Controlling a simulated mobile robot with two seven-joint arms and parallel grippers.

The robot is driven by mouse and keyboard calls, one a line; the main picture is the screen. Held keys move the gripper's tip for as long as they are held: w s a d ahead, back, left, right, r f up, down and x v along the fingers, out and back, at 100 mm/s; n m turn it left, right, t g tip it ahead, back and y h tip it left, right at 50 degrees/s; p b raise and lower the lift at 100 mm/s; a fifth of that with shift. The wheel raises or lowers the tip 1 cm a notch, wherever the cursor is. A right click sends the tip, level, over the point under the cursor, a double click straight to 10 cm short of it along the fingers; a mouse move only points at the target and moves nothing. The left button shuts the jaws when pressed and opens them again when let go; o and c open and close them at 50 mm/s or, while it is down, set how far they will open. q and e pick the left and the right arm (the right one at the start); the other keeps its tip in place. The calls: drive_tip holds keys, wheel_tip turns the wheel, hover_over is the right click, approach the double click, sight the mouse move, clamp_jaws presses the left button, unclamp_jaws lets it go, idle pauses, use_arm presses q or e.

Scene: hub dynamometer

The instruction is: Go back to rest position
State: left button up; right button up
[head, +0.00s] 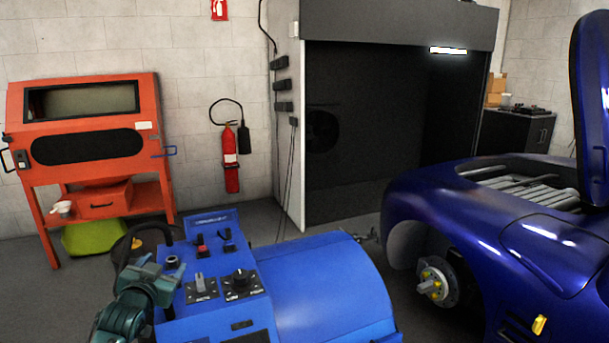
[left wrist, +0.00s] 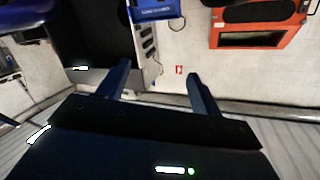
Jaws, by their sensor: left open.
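My left gripper (head: 152,272) is at the lower left of the head view, beside the left edge of the blue dynamometer's control panel (head: 213,262). In the left wrist view my left gripper (left wrist: 158,72) shows its two dark fingers spread apart, with nothing between them. The blue dynamometer's labelled panel (left wrist: 155,10) also shows at the top of that view, which looks upside down. Whether the gripper touches the panel in the head view I cannot tell. My right gripper is in neither view.
The dynamometer's rounded blue housing (head: 320,290) stands close to the blue car (head: 470,215) with its bare wheel hub (head: 432,287). An orange blasting cabinet (head: 85,120) and a fire extinguisher (head: 230,155) are along the back wall. Some floor is clear behind the dynamometer.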

use_arm(q)
drive_tip(key=s+d+f+g+h, duration=0.1)
drive_tip(key=s+d+f, duration=0.4)
drive_tip(key=s, duration=0.4)
drive_tip(key=s+d+f+g+h, duration=0.1)
drive_tip(key=s+d+f+g, duration=0.1)
drive_tip(key=s+d+f, duration=0.3)
drive_tip(key=s+d+f+g+h, duration=0.1)
drive_tip(key=s+d+f+h, duration=0.1)
drive_tip(key=s+d+f, duration=0.3)
drive_tip(key=s+f, duration=0.4)
drive_tip(key=s, duration=0.5)
drive_tip(key=shift+s+d+f+g, duration=0.25)
drive_tip(key=shift+s+f+g, duration=0.15)
drive_tip(key=shift+g+h, duration=0.3)
drive_tip(key=shift+g, duration=0.2)
drive_tip(key=s+d, duration=0.1)
drive_tip(key=s, duration=0.4)
drive_tip(key=s+d, duration=0.1)
drive_tip(key=s, duration=0.1)
drive_tip(key=shift+s+d+f, duration=0.25)
drive_tip(key=shift+s+d, duration=0.1)
drive_tip(key=shift+s, duration=0.05)
drive_tip(key=shift+c, duration=0.4)
